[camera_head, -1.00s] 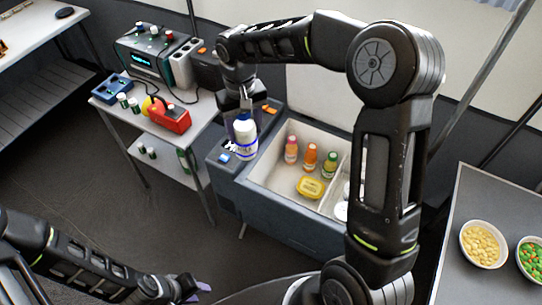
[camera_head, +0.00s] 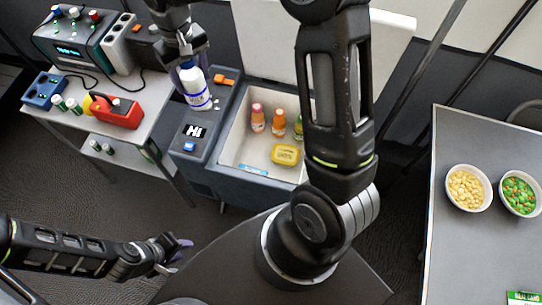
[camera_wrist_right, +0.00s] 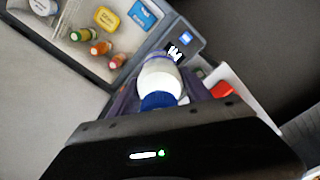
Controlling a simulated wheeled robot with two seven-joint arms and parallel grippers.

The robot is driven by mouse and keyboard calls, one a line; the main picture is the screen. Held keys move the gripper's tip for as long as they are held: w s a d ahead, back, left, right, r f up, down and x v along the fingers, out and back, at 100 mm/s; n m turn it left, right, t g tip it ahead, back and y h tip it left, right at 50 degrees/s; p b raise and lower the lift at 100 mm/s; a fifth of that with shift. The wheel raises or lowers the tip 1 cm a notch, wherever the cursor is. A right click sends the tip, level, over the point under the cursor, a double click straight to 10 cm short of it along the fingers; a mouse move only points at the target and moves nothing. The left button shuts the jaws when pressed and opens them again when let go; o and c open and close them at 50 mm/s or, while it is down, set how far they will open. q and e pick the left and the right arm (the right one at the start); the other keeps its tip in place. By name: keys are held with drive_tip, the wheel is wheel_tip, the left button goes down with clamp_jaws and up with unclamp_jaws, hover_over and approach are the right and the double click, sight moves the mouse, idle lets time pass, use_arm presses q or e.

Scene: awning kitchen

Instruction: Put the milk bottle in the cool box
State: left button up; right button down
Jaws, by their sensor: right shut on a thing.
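The milk bottle (camera_head: 197,92), white with a blue cap, is upright in my right gripper (camera_head: 188,62). It is in front of the cool box's control-panel end, left of the open compartment. The right wrist view shows the bottle (camera_wrist_right: 159,80) between the fingers of the right gripper (camera_wrist_right: 155,103). The cool box (camera_head: 228,184) is grey with its pale lid (camera_head: 262,50) raised; its rim also shows in the wrist view (camera_wrist_right: 93,76). My right arm hides the compartment's right part. My left gripper (camera_head: 180,254) is low and away from the box, its finger gap unclear.
Inside the box are several small bottles (camera_head: 278,124) and a yellow tub (camera_head: 285,154). A side table on the left holds a red device (camera_head: 118,115) and a blue holder (camera_head: 43,91). A table on the right holds two bowls (camera_head: 468,188) (camera_head: 519,194).

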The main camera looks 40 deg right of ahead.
drive_tip(key=s+d+f+m+b, duration=0.1)
drive_tip(key=s+d+f+b, duration=0.2)
drive_tip(key=f+b, duration=0.6)
drive_tip(key=s+d+f+m+b, duration=0.2)
drive_tip(key=s+d+f+b, duration=0.2)
drive_tip(key=f+b, duration=0.5)
drive_tip(key=s+d+f+m+b, duration=0.2)
drive_tip(key=d+f+b, duration=0.3)
drive_tip(key=f+b, duration=0.4)
drive_tip(key=s+b, duration=0.1)
drive_tip(key=b, duration=0.1)
drive_tip(key=shift+s+b, duration=0.2)
drive_tip(key=shift+b, duration=0.1)
drive_tip(key=shift+d+f, duration=0.1)
wheel_tip(320, 180, down, 5)
drive_tip(key=shift+r+b, duration=0.1)
drive_tip(key=shift+b, duration=0.6)
drive_tip(key=shift+f+b, duration=0.8)
drive_tip(key=shift+f, duration=1.75)
